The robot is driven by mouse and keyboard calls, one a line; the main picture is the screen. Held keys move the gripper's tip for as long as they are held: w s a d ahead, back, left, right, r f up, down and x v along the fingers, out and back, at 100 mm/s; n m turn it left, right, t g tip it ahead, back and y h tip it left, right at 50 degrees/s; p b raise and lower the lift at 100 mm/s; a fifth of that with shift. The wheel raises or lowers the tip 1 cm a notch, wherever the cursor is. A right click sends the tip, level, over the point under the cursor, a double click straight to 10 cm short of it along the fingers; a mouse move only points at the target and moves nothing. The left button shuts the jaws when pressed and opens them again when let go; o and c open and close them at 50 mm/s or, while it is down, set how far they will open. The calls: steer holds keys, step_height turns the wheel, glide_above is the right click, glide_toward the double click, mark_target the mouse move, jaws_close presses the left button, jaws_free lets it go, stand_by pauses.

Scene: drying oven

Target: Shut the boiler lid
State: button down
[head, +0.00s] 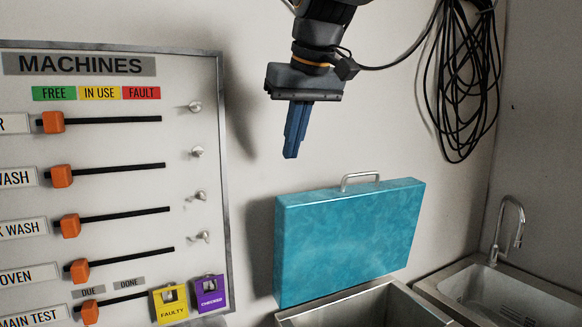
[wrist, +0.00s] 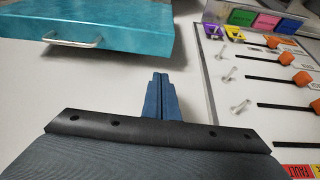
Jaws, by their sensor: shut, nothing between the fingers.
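The boiler lid (head: 345,240) is a teal panel with a metal handle (head: 360,180) on its top edge. It stands raised, near upright, at the back of an open metal basin (head: 350,308). In the wrist view the lid (wrist: 90,22) fills the upper left, with its handle (wrist: 75,42) facing the camera. My gripper (head: 291,155) points down, above and left of the handle, apart from the lid. Its blue fingers are together and hold nothing; they also show in the wrist view (wrist: 160,80). The basin's inside is mostly hidden below the picture edge.
A machines board (head: 110,185) with orange sliders, pegs and yellow and purple tags hangs on the wall at left. A black cable coil (head: 460,85) hangs at upper right. A sink (head: 500,290) with a tap (head: 512,225) is at lower right. Bare wall lies behind my gripper.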

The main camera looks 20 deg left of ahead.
steer(key=p+x, duration=0.2)
steer(key=x, duration=0.7)
steer(key=shift+a+f, duration=0.15)
steer(key=shift+f, duration=0.1)
steer(key=shift+f, duration=0.15)
